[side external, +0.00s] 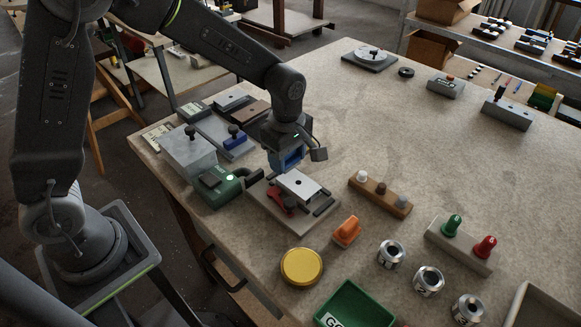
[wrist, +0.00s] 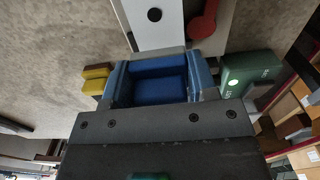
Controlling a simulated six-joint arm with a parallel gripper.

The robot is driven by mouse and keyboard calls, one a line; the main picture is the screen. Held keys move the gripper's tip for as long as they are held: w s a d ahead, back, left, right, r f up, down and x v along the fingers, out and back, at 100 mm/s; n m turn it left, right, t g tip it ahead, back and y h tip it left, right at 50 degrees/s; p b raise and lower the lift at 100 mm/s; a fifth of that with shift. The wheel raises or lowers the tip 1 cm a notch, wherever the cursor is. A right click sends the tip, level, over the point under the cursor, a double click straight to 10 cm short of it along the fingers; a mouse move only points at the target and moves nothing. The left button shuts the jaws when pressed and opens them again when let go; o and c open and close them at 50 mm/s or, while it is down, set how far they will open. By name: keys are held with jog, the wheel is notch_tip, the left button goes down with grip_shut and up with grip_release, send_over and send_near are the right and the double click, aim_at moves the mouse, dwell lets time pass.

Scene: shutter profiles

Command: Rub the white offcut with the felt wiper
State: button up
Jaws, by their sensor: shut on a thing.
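The white offcut (side external: 302,186), a pale plate with a dark hole, lies on a beige clamp fixture (side external: 262,203) with a red lever (side external: 281,202). The offcut also shows at the top of the wrist view (wrist: 145,22). My gripper (side external: 288,152) points down just behind the offcut's far left end. It is shut on a blue block (wrist: 160,88), which looks like the felt wiper; it also shows in the side view (side external: 291,160). Its underside is hidden, and I cannot tell whether it touches the offcut.
A green device (side external: 220,188) stands close on the left, beside a grey box (side external: 188,150). A brown peg block (side external: 380,195), an orange piece (side external: 347,232) and a yellow disc (side external: 302,266) lie to the right and front. The bench behind is mostly clear.

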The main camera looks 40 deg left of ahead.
jog(key=shift+r, duration=2.7)
